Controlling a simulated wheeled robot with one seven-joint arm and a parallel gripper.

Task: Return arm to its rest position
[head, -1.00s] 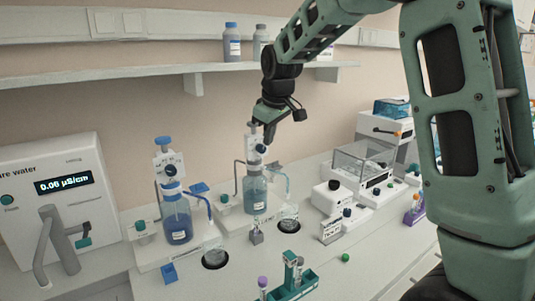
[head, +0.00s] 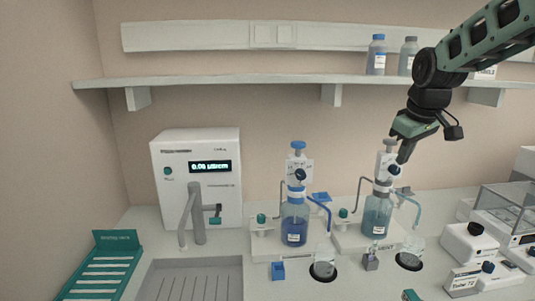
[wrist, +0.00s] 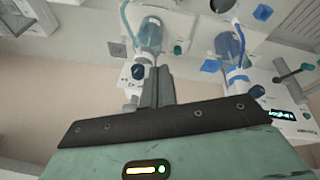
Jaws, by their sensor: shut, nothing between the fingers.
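My gripper (head: 404,155) hangs from my green arm at the right of the head view, in front of the upper part of the right dispenser bottle (head: 377,217). Its fingers are together with nothing between them. In the wrist view the closed fingers (wrist: 157,88) point toward the dispensers, which appear upside down. I cannot tell whether the fingertips touch the dispenser's top.
A second dispenser bottle (head: 294,225) with blue liquid stands to the left. A water unit (head: 197,180), a sink (head: 190,280) and a green rack (head: 100,268) are further left. A shelf (head: 230,80) with two bottles runs above. A clear-sided balance (head: 508,210) stands right.

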